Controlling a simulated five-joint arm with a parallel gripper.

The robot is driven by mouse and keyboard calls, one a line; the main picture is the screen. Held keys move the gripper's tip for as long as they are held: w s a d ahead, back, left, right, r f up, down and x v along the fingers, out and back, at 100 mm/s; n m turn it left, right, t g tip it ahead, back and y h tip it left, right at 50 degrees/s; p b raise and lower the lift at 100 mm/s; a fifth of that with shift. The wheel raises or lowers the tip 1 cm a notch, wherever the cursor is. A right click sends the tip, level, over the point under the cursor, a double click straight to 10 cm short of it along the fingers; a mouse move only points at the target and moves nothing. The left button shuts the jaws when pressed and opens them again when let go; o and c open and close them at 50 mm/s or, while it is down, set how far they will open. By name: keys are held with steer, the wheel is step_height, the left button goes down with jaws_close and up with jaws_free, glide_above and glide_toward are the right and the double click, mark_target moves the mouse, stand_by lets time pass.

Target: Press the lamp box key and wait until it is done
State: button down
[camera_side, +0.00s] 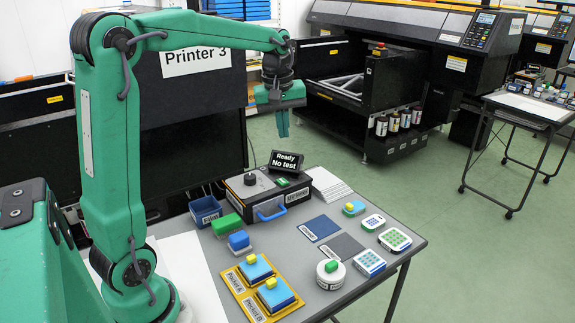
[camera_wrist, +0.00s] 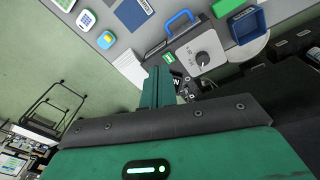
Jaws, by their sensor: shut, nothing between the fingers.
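The lamp box (camera_side: 262,199) is a dark case with a light grey top, a black knob (camera_side: 250,179) and a blue handle (camera_side: 271,215). Its green key (camera_side: 282,182) is at the right of the top, and a black display (camera_side: 286,161) behind it reads "Ready" and "No test". My gripper (camera_side: 283,135) is shut and empty, pointing down in the air above and behind the box, apart from the key. In the wrist view my shut fingers (camera_wrist: 158,72) are just below the green key (camera_wrist: 169,57), and the grey top (camera_wrist: 193,50) shows to the right.
Left of the box are a blue bin (camera_side: 206,210), a green block (camera_side: 227,224) and a blue block (camera_side: 239,241). In front is a yellow tray (camera_side: 238,284) with two pockets. Mats (camera_side: 320,228), a round white container (camera_side: 331,274) and white cases (camera_side: 395,239) stand to the right.

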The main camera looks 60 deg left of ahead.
mark_target(282, 182)
steer(key=w+a+f+n+g, duration=0.1)
steer(key=w+a+f+n, duration=0.3)
steer(key=a, duration=0.4)
steer(key=shift+w+f+n+g+h, duration=0.25)
steer(key=shift+w+n+g+h, duration=0.05)
steer(key=shift+w+n, duration=0.1)
steer(key=shift+f, duration=0.15)
step_height(282, 182, down, 14)
steer(key=shift+s+r, duration=0.1)
steer(key=shift+r, duration=0.05)
stand_by(0.6)
steer(key=shift+d+f, duration=0.1)
steer(key=shift+f, duration=1.05)
steer(key=shift+r, duration=0.15)
step_height(282, 182, up, 15)
steer(key=shift+w, duration=0.2)
stand_by(0.4)
